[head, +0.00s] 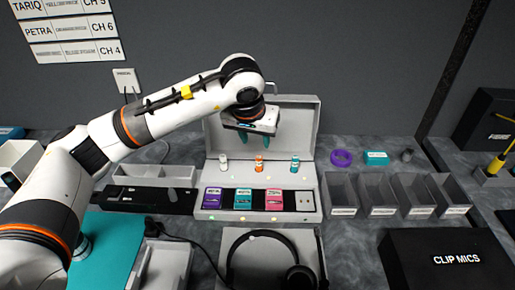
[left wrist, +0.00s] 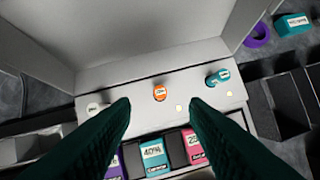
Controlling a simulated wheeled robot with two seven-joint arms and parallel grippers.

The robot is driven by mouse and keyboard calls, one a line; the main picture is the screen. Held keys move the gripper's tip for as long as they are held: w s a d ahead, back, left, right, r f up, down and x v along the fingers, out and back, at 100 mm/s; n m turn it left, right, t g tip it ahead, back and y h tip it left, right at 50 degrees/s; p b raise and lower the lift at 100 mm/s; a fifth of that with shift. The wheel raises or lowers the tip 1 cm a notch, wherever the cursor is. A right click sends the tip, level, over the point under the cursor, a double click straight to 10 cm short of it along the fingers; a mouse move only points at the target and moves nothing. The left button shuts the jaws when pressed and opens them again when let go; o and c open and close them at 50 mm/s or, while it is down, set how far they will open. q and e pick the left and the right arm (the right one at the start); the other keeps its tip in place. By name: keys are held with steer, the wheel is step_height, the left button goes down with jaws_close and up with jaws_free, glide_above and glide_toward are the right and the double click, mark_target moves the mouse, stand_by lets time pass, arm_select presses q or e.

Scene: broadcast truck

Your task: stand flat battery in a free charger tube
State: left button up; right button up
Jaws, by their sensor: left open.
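A grey charger case (head: 208,205) with its lid raised stands on the counter. Three small upright cylinders stand in its back row: a white one (head: 223,162), an orange one (head: 259,162) and a teal one (head: 295,163). I cannot tell which is the flat battery or make out a free tube. Purple (head: 212,198), teal (head: 243,198) and pink (head: 274,199) labelled packs sit in its front slots. My left gripper (head: 256,138) is open and empty above the back row, pointing down. In the left wrist view, the orange cylinder (left wrist: 160,93) shows between and beyond its fingertips (left wrist: 158,108).
Right of the case are a purple ring (head: 341,157), a teal box (head: 376,158), a small dark cylinder (head: 407,155) and several open grey bins (head: 384,212). The raised lid (head: 300,125) stands behind my gripper.

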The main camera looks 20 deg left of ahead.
arm_select(q)
steer(key=v, duration=0.5)
stand_by(0.8)
